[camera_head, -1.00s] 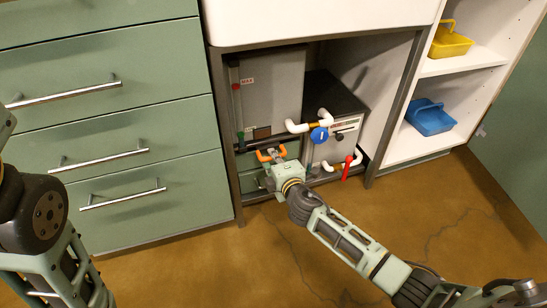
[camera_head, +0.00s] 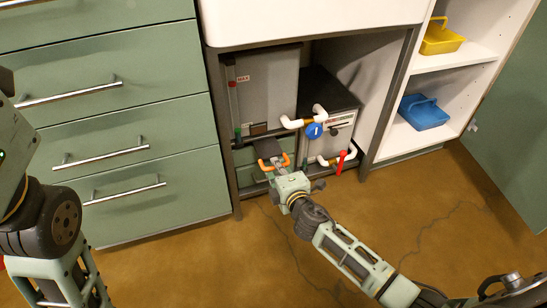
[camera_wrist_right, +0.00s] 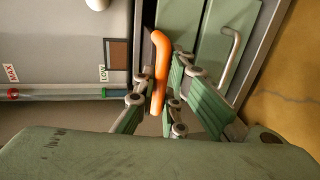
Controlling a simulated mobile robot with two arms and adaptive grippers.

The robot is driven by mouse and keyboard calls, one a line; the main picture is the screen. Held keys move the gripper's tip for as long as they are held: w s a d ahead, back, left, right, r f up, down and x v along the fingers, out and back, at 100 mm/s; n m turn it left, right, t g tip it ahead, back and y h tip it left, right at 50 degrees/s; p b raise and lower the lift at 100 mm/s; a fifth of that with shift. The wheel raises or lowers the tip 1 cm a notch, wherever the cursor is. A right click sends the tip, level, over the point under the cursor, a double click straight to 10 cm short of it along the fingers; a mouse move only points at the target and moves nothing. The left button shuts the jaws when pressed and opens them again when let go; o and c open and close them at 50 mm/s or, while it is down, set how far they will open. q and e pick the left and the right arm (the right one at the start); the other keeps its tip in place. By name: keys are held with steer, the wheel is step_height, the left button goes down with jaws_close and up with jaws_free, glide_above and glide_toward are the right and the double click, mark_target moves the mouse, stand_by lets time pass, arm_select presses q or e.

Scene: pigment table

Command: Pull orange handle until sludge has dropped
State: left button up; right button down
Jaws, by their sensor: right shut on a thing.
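The orange handle (camera_head: 286,160) is at the low front of the grey tank (camera_head: 270,85) under the white counter. A dark flat plate (camera_head: 267,147) shows between the tank and the handle. My right gripper (camera_head: 278,168) is shut on the handle. In the right wrist view the orange handle (camera_wrist_right: 161,60) runs between the fingers of my right gripper (camera_wrist_right: 157,98). No sludge is visible; the tank's inside is hidden. Part of my left arm shows at the left edge, its gripper out of view.
A grey box (camera_head: 336,123) with white pipes, a blue valve (camera_head: 313,131) and a red lever (camera_head: 341,163) stands right of the tank. Drawers (camera_head: 145,200) are at the left. Shelves at the right hold yellow (camera_head: 441,40) and blue (camera_head: 424,114) caddies. The floor in front is clear.

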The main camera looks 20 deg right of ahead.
steer(key=shift+s, duration=0.1)
steer(key=c, duration=1.8)
jaws_free()
steer(key=v, duration=1.2)
steer(key=shift+a, duration=0.1)
